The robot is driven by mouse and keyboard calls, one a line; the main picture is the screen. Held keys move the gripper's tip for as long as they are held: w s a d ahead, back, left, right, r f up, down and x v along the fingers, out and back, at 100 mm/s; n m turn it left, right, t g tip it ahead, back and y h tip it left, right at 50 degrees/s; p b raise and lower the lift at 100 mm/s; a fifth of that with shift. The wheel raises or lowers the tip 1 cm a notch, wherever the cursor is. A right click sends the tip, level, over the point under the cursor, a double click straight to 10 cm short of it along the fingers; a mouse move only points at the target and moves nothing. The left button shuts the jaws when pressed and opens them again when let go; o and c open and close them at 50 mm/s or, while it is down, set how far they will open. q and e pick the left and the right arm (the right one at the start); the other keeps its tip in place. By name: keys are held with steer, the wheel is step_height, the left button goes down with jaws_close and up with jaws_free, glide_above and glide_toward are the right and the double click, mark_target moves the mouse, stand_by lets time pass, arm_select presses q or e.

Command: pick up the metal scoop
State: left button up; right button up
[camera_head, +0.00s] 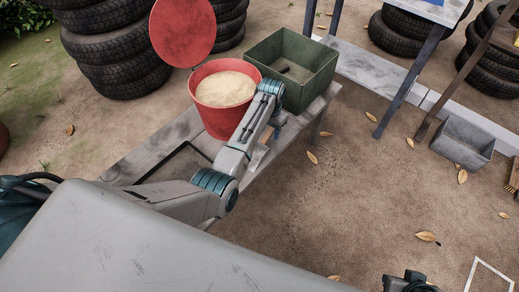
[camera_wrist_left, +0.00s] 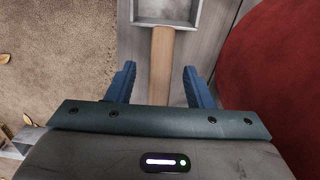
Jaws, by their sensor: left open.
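The metal scoop (camera_wrist_left: 160,62) lies on the grey bench in the left wrist view, its wooden handle pointing towards me and its grey, square-edged metal pan at the top edge of the picture. My left gripper (camera_wrist_left: 160,70) is open, with one blue finger on each side of the handle and a visible gap on both sides. I cannot tell the height between the fingers and the handle. In the head view my left arm comes down beside the red bucket and hides most of the scoop.
A red bucket (camera_head: 222,112) of pale grainy material stands close by, its red lid (camera_head: 182,30) behind it. A green bin (camera_head: 317,66) stands on the bench's far end. A grey metal bin (camera_head: 462,144) sits on the ground at right. Tyre stacks (camera_head: 105,40) stand behind.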

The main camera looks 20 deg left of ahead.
arm_select(q)
steer(key=shift+f, duration=0.95)
steer(key=shift+c, duration=0.5)
jaws_close()
steer(key=shift+r, duration=0.1)
